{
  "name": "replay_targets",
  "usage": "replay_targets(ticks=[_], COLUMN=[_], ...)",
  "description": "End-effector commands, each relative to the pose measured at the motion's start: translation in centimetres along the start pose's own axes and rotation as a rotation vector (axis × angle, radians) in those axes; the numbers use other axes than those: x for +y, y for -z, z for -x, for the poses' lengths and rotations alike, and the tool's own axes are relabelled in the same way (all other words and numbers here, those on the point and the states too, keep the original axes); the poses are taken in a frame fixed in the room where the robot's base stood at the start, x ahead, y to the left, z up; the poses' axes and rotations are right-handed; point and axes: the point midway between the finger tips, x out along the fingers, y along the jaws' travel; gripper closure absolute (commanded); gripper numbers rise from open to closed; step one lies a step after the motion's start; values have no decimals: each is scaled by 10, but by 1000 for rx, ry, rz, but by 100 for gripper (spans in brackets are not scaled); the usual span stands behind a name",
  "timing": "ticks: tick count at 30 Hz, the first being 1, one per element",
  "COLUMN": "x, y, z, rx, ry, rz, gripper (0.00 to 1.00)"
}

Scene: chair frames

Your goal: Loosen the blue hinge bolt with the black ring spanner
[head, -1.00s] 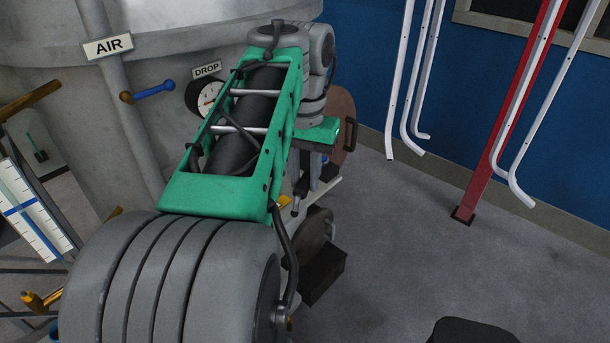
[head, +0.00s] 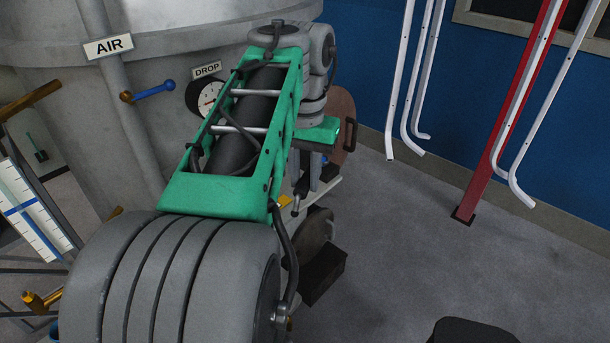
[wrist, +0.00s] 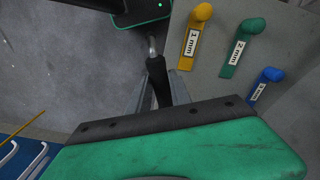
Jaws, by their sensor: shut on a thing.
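My gripper (head: 316,184) hangs below the green arm in the head view, with its grey fingers partly hidden by the arm. In the wrist view its fingers (wrist: 162,92) are shut around a slim black handle (wrist: 157,76), with a short silvery end beyond it. This looks like the black ring spanner, but its ring end cannot be made out. I cannot identify the blue hinge bolt in either view.
A grey tank with a blue lever (head: 155,88) and a gauge (head: 206,97) stands behind the arm. A black block (head: 323,277) is below the gripper.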

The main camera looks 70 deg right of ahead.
Motion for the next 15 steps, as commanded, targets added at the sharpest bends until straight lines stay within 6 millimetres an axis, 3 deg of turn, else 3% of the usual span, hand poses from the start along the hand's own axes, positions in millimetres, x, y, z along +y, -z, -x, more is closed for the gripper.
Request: replay_targets(ticks=[15], x=[0], y=[0], z=[9], rx=[1], ry=[0], rz=[0], gripper=[100])
